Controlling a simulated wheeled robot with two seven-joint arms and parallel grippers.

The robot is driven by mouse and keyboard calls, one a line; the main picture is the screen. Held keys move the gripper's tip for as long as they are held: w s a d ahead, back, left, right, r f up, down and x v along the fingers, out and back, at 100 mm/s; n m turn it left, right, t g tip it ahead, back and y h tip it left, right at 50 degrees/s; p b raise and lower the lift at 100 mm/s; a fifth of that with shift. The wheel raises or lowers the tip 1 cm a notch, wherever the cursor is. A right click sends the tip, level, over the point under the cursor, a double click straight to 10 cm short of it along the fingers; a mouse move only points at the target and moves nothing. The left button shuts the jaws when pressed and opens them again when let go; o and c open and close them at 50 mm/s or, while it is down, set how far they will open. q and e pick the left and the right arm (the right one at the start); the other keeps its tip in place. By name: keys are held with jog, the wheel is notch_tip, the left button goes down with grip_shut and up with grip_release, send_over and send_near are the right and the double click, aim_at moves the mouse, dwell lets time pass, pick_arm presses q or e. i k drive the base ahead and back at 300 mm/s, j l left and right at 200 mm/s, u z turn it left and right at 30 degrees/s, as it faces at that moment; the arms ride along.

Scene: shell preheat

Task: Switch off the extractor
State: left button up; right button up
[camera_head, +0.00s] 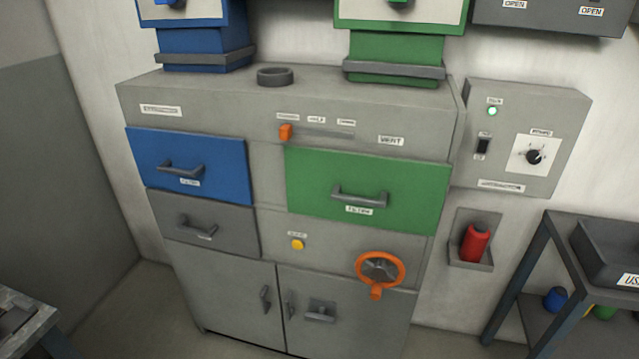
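A grey control box (538,125) is mounted on the wall right of the cabinet. Its label is too small to read surely. It carries a lit green lamp (492,112), a small black rocker switch (483,146) below the lamp, and a black knob (533,157) on a white dial at the right. Which way the rocker is set cannot be told. Neither of my grippers is in view.
A grey cabinet (200,96) has a blue drawer (222,148), a green drawer (310,165), an orange slider (286,132) and an orange handwheel (361,268). A red cylinder (475,243) sits in a wall holder under the box. A dark shelf (590,222) stands at right.

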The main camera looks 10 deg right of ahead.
aim_at(482, 145)
jog(key=z, duration=1.3)
